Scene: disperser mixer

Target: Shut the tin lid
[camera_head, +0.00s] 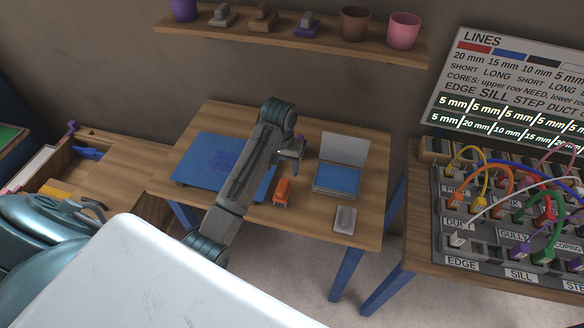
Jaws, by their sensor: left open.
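The tin (336,193) stands on the small wooden table, with blue showing inside it. Its grey lid (345,149) is raised at the back edge, leaning up and away from the blue inside. My left gripper (298,157) is open above the table, to the left of the tin and its lid, and looks apart from them. Its fingers are small and partly hidden by my wrist. My right gripper is not in view.
An orange object (282,192) lies left of the tin, and a small pale block (345,219) lies in front of it. A blue mat (200,165) covers the table's left side. A panel with several cables (510,215) stands on the right-hand table.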

